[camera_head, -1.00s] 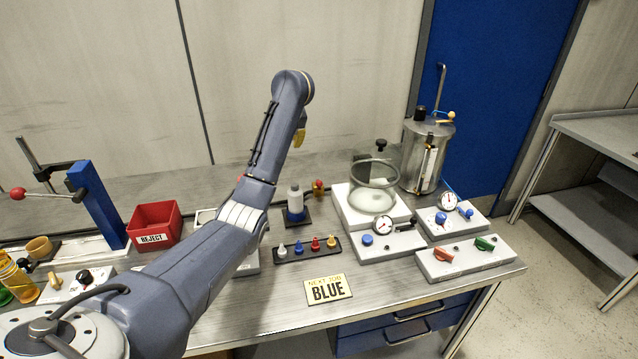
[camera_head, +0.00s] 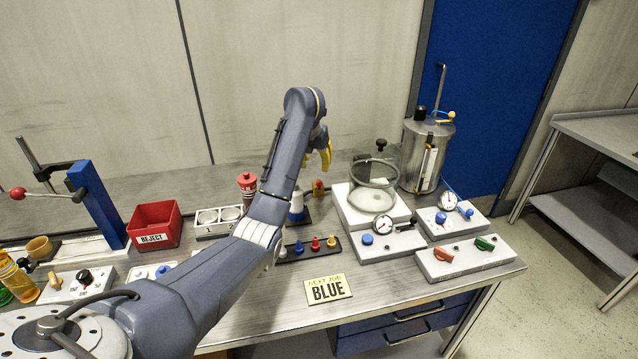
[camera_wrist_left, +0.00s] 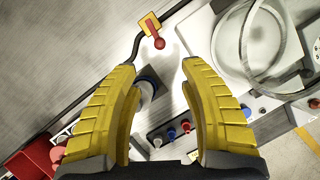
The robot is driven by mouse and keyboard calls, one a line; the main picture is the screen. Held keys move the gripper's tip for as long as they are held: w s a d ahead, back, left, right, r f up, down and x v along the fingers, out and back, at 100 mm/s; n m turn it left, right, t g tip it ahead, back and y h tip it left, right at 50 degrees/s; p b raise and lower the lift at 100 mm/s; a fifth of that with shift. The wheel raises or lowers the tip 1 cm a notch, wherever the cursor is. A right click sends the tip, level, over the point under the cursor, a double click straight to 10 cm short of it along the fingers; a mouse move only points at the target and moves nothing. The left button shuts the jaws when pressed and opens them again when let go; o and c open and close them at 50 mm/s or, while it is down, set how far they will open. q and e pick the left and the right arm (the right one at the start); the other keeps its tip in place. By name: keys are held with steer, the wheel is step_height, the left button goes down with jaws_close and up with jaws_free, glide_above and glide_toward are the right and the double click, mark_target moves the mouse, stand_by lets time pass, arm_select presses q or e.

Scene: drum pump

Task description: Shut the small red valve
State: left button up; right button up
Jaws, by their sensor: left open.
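A small valve (camera_head: 318,187) with a red handle and yellow body sits at the back of the bench, behind a white-and-blue bottle. In the left wrist view the valve (camera_wrist_left: 154,34) shows as a yellow plate with a red round-ended lever, on a dark hose. My left gripper (camera_head: 322,157) has yellow fingers and is above the valve and the bottle in the head view. In the left wrist view my left gripper (camera_wrist_left: 160,75) is open and empty, with the valve beyond its fingertips and the bottle (camera_wrist_left: 147,85) between the fingers. My right gripper is out of view.
A glass vessel (camera_head: 374,190) on a white base stands right of the valve, with a steel drum (camera_head: 424,160) behind. A rack of coloured pegs (camera_head: 308,247) lies in front. A red canister (camera_head: 247,186) and red reject bin (camera_head: 155,222) are left.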

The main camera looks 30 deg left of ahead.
mark_target(319, 182)
arm_select(q)
steer(key=x, duration=1.1)
steer(key=shift+w+a+f, duration=0.1)
steer(key=shift+w+f, duration=0.1)
steer(key=shift+f, duration=0.15)
jaws_close()
